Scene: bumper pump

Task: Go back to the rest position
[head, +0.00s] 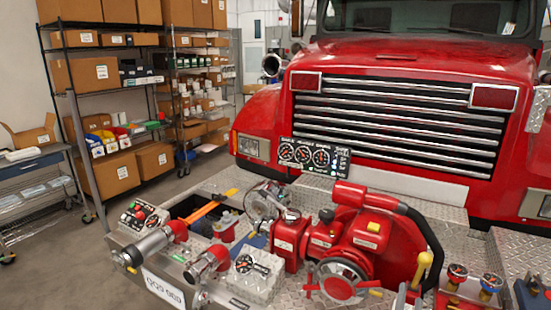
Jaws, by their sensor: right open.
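My left gripper is not clearly seen in the head view. The pump sits on the diamond-plate bumper (215,185) of a red truck (395,110).
Capped pipe fittings (150,245) and a gauge panel (315,156) stand on the bumper. Valves with coloured knobs (457,273) are at the right. Shelves with boxes (110,170) and a cart (35,185) stand at the left. Grey floor between is clear.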

